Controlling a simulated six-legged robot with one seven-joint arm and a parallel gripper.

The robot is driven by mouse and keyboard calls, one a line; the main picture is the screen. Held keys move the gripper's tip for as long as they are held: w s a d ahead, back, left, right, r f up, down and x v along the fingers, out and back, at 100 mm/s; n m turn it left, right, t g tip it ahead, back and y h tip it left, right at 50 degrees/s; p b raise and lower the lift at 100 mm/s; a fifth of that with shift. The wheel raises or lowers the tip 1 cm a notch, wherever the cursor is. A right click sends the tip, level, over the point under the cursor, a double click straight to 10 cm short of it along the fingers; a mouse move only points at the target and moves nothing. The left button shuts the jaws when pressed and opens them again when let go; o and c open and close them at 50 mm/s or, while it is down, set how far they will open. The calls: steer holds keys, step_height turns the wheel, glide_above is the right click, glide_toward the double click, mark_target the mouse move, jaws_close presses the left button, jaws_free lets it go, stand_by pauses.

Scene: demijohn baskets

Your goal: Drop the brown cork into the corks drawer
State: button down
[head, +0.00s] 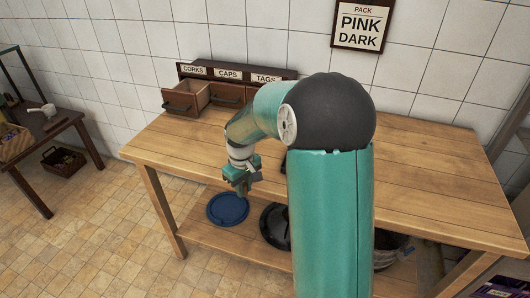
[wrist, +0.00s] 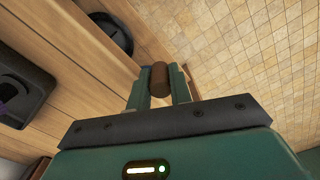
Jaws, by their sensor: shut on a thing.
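The brown cork (wrist: 160,80) is held between the fingertips of my gripper (wrist: 159,88) in the wrist view. In the head view my gripper (head: 242,190) points down near the front edge of the workbench, and the cork cannot be made out there. The corks drawer (head: 179,104) is at the left end of a small cabinet on the back of the bench, under the CORKS label. It is pulled open, and its inside is only partly visible. My gripper is in front of it and to its right, apart from it.
The cabinet (head: 238,75) also has CAPS and TAGS labels; the caps drawer (head: 228,92) looks shut. My arm hides part of the wooden bench (head: 165,142). A blue round lid (head: 228,208) lies on the lower shelf.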

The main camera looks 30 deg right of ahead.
steer(key=w+a+f+m, duration=0.3)
steer(key=w+a+f, duration=0.2)
steer(key=a, duration=0.5)
step_height(320, 180, down, 3)
steer(key=shift+r, duration=0.2)
steer(key=shift+w, duration=0.1)
